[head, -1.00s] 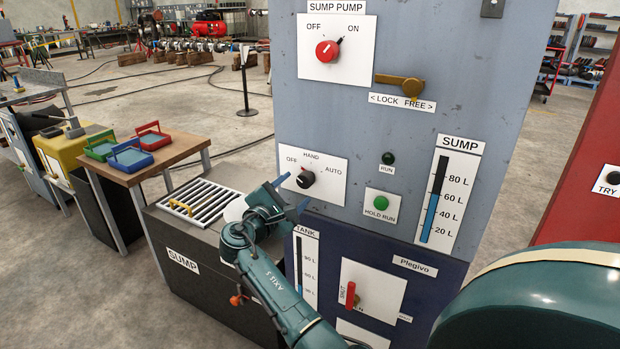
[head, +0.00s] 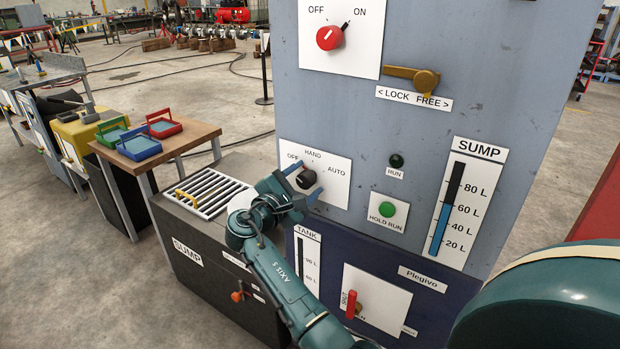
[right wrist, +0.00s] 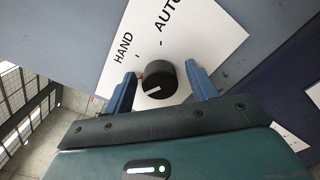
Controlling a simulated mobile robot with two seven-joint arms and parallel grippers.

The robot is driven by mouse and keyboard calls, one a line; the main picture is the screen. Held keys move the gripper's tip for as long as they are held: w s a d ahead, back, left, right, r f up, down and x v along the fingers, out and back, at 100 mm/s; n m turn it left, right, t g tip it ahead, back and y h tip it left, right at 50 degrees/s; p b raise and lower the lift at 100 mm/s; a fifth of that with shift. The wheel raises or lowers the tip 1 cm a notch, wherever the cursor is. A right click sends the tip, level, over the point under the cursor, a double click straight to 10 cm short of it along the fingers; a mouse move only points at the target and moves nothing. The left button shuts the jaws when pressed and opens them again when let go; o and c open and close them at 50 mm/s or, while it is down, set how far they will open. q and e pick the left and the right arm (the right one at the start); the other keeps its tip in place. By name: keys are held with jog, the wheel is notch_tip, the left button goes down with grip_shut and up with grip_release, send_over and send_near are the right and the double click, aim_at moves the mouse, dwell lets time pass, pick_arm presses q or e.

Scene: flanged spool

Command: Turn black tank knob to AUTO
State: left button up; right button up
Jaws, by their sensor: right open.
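The black knob (head: 307,178) sits on a white plate (head: 335,190) marked OFF, HAND and AUTO, on the grey-blue cabinet. It also shows in the right wrist view (right wrist: 158,80), where its white line points to the lower left, away from AUTO, seemingly toward the OFF side. The OFF mark is hidden there. My right gripper (head: 302,183) is at the knob. In the right wrist view its open fingers (right wrist: 163,77) stand one on each side of the knob, with a gap visible on the right. Contact on the left is unclear. My left gripper is not in view.
Above is the red SUMP PUMP knob (head: 330,37) and a brass latch (head: 415,78). Right of the plate is the green HOLD RUN button (head: 387,210). Below is a red-handled valve (head: 351,304). The dark SUMP box (head: 215,270) with a grate stands left.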

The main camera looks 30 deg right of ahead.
jog(key=shift+d, duration=0.1)
jog(key=shift+c, duration=0.5)
jog(key=c, duration=0.9)
